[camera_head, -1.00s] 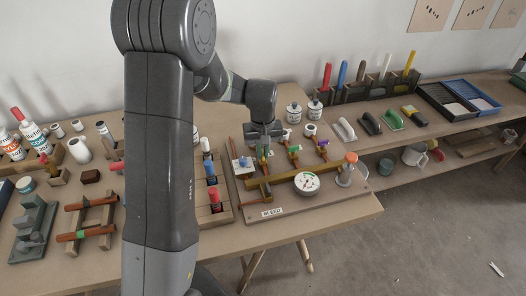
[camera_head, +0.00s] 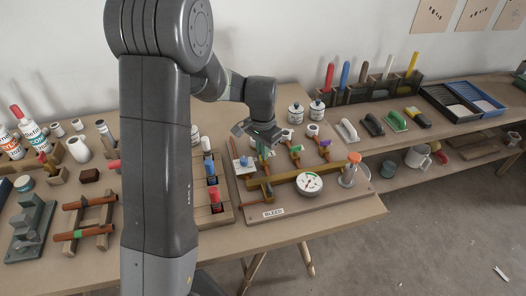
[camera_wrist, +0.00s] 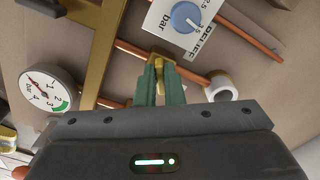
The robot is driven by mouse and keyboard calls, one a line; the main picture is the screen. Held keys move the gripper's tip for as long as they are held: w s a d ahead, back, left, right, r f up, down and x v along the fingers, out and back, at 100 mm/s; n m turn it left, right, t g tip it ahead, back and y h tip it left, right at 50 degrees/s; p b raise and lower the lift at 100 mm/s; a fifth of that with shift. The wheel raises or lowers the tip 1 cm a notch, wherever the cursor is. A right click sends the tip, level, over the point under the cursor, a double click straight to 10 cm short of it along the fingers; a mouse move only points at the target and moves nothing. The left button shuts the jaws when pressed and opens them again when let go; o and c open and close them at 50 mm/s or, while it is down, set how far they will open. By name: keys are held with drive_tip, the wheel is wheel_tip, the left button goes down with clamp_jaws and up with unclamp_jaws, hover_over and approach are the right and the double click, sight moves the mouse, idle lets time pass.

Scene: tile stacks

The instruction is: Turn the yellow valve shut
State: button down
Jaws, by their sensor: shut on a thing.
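My gripper (camera_head: 262,148) is down at the left valve on the pipe board, beyond the brass pipe. In the wrist view its green fingers (camera_wrist: 160,84) are closed together around a small yellow-brass part (camera_wrist: 158,62), which seems to be the yellow valve. Most of this part is hidden between the fingers, so its handle angle is hard to tell. The brass pipe (camera_head: 295,181) runs across the board, with a white gauge (camera_head: 309,183) in front of it. The gauge also shows in the wrist view (camera_wrist: 48,90), its needle away from the green band.
A green-handled valve (camera_head: 296,149) and a purple-handled valve (camera_head: 325,143) stand right of my gripper. A blue knob (camera_head: 245,161) on a white plate is close on the left. An orange-capped fitting (camera_head: 351,170) stands at the board's right. White jars (camera_head: 296,113) stand behind.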

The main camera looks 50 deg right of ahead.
drive_tip(key=m, duration=0.6)
drive_tip(key=shift+w, duration=0.2)
drive_tip(key=shift+d+m, duration=0.1)
drive_tip(key=shift+m, duration=0.2)
drive_tip(key=c, duration=1.5)
unclamp_jaws()
drive_tip(key=shift+c, duration=0.2)
wheel_tip(320, 180, up, 14)
drive_tip(key=shift+b, duration=0.35)
drive_tip(key=shift+f, duration=0.1)
wheel_tip(320, 180, down, 14)
drive_tip(key=shift+r, duration=0.1)
